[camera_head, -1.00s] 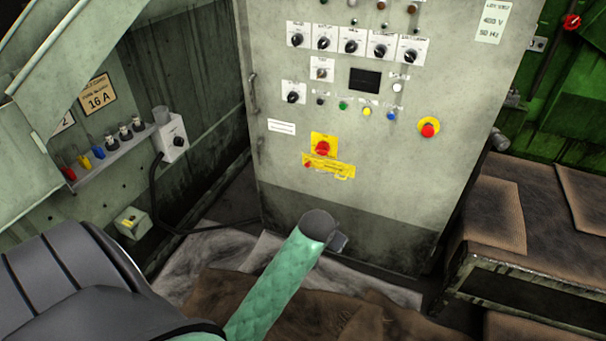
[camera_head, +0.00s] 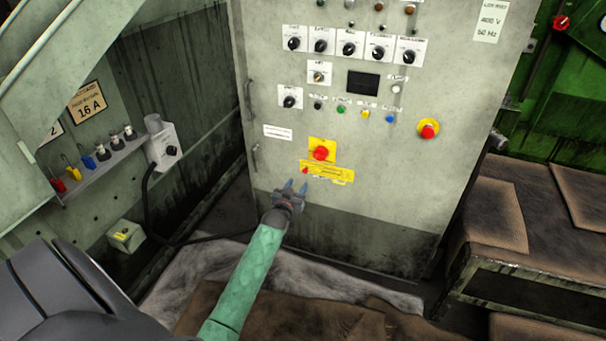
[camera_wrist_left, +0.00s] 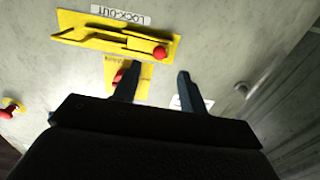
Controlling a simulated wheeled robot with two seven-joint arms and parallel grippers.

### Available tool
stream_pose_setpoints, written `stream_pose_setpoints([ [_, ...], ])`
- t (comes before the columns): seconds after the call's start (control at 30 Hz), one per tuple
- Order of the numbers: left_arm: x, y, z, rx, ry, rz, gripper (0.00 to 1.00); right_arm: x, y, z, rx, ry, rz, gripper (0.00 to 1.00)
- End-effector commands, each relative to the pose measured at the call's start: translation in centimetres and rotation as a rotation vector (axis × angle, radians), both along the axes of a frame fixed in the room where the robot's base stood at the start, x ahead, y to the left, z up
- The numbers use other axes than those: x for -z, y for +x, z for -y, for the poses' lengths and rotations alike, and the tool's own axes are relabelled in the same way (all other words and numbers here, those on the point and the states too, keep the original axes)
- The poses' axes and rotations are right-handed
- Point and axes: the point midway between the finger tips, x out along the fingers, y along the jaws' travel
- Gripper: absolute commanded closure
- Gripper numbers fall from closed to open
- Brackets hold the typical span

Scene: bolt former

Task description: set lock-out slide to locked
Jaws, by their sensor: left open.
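The lock-out slide is a yellow plate (camera_head: 333,174) low on the grey cabinet door, under a red rotary switch on a yellow square (camera_head: 321,152). Its small red knob (camera_head: 305,170) is at the plate's left end in the head view. In the left wrist view the plate (camera_wrist_left: 92,34) lies under a "LOCK-OUT" label, with the red knob (camera_wrist_left: 160,53) at its right end. My left gripper (camera_head: 295,187) is open and empty, just below and left of the knob, apart from it. In the wrist view its two fingers (camera_wrist_left: 157,82) point toward the knob. My right gripper is not in view.
The cabinet door carries several rotary selectors (camera_head: 349,44), a dark display (camera_head: 362,83) and a red emergency button (camera_head: 428,129). A bench with brown mats (camera_head: 488,212) stands right.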

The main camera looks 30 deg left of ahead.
Motion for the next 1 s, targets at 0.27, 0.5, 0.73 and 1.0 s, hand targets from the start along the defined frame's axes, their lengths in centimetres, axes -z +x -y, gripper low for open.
stream_pose_setpoints([
  [0.27, -0.5, 2.0, -0.4, 0.000, 0.004, 0.017, 0.58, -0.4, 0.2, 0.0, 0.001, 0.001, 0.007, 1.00],
  [0.5, -0.4, 5.2, -1.2, 0.001, 0.005, 0.015, 0.58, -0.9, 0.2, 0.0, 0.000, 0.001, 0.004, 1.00],
  [0.73, -0.3, 7.1, -1.7, 0.000, 0.004, 0.015, 0.58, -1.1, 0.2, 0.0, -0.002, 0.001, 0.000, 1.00],
  [1.0, -0.3, 7.6, -1.8, 0.000, 0.004, 0.013, 0.58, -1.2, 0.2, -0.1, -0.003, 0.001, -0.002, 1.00],
])
